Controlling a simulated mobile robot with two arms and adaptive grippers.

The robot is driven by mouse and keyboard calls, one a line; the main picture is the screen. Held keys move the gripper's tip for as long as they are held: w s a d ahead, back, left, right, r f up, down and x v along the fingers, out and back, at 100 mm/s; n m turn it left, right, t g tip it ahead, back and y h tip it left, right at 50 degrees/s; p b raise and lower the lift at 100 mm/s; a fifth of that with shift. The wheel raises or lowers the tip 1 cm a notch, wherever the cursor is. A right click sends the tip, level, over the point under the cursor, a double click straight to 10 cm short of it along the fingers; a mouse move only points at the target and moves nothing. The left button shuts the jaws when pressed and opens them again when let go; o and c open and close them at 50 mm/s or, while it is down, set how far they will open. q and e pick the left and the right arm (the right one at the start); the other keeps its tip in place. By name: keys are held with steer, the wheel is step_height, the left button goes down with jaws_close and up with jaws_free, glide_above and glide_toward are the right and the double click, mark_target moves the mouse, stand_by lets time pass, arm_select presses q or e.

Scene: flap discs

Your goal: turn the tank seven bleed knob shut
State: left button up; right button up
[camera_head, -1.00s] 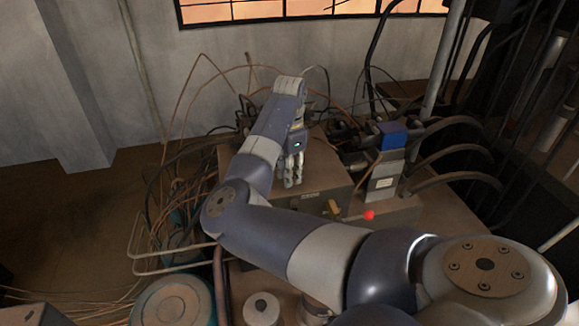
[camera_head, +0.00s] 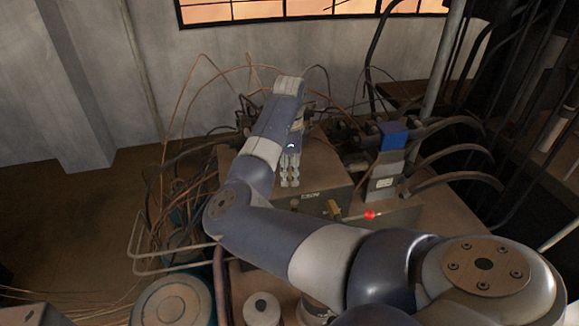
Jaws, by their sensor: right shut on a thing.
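My right gripper (camera_head: 290,181) points down at the top front of a brown metal box (camera_head: 330,176). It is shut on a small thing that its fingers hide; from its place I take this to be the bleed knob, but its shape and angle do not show. A small reddish round part (camera_head: 294,203) and a pale label (camera_head: 311,196) sit on the box front just below the fingertips. The label is too small to read surely. A yellow knob (camera_head: 333,208) stands right of the label, apart from the gripper. My left gripper is not in view.
A grey unit with a blue top (camera_head: 392,135) stands right of the box, with a red lamp (camera_head: 370,215) below it. Black hoses (camera_head: 455,150) curve at the right. Loose cables (camera_head: 175,200) crowd the left. A white round cap (camera_head: 262,307) is at the front.

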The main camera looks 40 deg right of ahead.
steer(key=shift+d+r, duration=0.1)
steer(key=shift+r, duration=0.05)
steer(key=o, duration=1.1)
step_height(320, 180, up, 12)
steer(key=shift+f, duration=0.1)
